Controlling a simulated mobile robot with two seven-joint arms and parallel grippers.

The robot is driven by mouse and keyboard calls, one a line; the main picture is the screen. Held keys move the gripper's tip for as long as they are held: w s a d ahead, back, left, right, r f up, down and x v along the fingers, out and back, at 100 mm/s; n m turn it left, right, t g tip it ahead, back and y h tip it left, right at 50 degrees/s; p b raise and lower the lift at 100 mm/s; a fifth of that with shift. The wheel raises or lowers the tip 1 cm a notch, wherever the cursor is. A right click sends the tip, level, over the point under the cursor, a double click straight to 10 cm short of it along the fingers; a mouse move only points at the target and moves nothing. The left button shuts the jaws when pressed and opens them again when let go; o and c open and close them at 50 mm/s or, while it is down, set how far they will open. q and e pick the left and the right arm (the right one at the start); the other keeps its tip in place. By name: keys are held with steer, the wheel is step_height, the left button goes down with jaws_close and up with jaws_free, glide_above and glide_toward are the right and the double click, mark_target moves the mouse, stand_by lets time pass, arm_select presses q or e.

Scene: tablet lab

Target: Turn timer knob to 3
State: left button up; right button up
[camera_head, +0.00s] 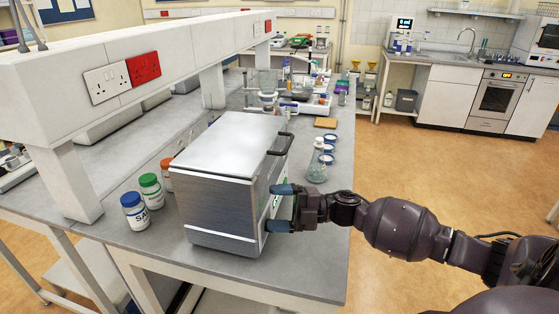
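A silver box-shaped instrument (222,187) stands on the grey bench, its front panel facing right and seen only at a steep angle. A dark handle (282,143) is at the top of that front. My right gripper (281,208) is at the lower part of the front panel. Its two blue-tipped fingers are well apart, one above the other, with a strip of panel with green marks showing between them. I cannot make out the timer knob or its setting; whether the fingertips touch anything is unclear. My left gripper is not in view.
Several lidded jars, one with a blue lid (135,211) and one with a green lid (151,190), stand left of the instrument. A glass flask (317,162) and small white-and-blue containers stand behind my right gripper. A white shelf with sockets (126,76) runs along the left.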

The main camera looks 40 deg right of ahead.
steer(key=r, duration=0.5)
steer(key=d+r, duration=0.1)
steer(key=r, duration=0.1)
steer(key=shift+w+r, duration=0.15)
steer(key=shift+c, duration=0.6)
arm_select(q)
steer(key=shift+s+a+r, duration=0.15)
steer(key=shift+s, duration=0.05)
arm_select(e)
steer(key=shift+t, duration=0.3)
steer(key=r, duration=0.5)
steer(key=shift+w+r, duration=0.1)
steer(key=shift+w, duration=0.2)
steer(key=shift+s, duration=0.1)
